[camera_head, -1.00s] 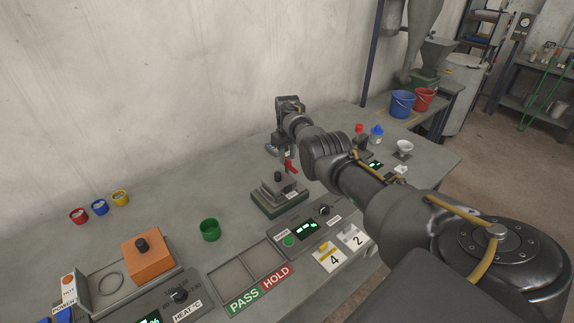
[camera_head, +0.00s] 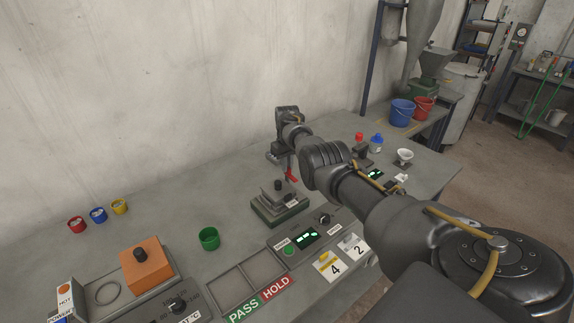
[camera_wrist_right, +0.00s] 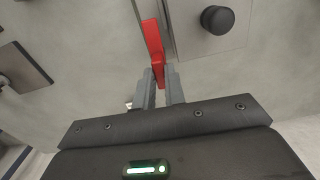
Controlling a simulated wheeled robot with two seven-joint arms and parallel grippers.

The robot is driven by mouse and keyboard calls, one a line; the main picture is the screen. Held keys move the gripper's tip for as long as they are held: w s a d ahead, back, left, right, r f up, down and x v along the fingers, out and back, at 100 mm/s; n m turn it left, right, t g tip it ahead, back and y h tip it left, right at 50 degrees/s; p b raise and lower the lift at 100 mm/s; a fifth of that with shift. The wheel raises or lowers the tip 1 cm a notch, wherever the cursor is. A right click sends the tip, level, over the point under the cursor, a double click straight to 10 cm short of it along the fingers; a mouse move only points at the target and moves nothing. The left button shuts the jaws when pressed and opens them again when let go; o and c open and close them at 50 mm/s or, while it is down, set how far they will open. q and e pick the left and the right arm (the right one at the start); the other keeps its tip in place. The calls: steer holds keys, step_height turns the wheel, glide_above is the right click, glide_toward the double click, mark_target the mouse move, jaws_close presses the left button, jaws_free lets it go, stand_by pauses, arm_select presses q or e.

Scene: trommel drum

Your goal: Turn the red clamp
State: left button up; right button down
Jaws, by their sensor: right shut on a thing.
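The red clamp (camera_head: 291,175) is a small red handle beside the grey press-like block with a black knob (camera_head: 277,190). In the wrist view the clamp (camera_wrist_right: 152,38) is a red bar, with its near end between my fingertips. My right gripper (camera_wrist_right: 158,76) is shut on that end. In the head view my right gripper (camera_head: 287,160) reaches down from above the clamp, and my wrist partly hides it. My left gripper is in neither view.
A control box with a green button (camera_head: 288,250) stands in front of the block. A green cup (camera_head: 209,238) is to the left. An orange block (camera_head: 146,268) stands further left.

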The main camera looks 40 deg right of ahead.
steer(key=m, duration=0.4)
steer(key=shift+m, duration=0.3)
steer(key=m, duration=0.4)
steer(key=shift+f+m+b, duration=0.1)
steer(key=shift+m+b, duration=0.2)
steer(key=shift+b, duration=0.05)
steer(key=m+b, duration=0.1)
steer(key=m, duration=0.3)
steer(key=shift+m+b, duration=0.85)
steer(key=shift+m, duration=1.25)
steer(key=c, duration=1.5)
jaws_free()
steer(key=shift+o, duration=0.2)
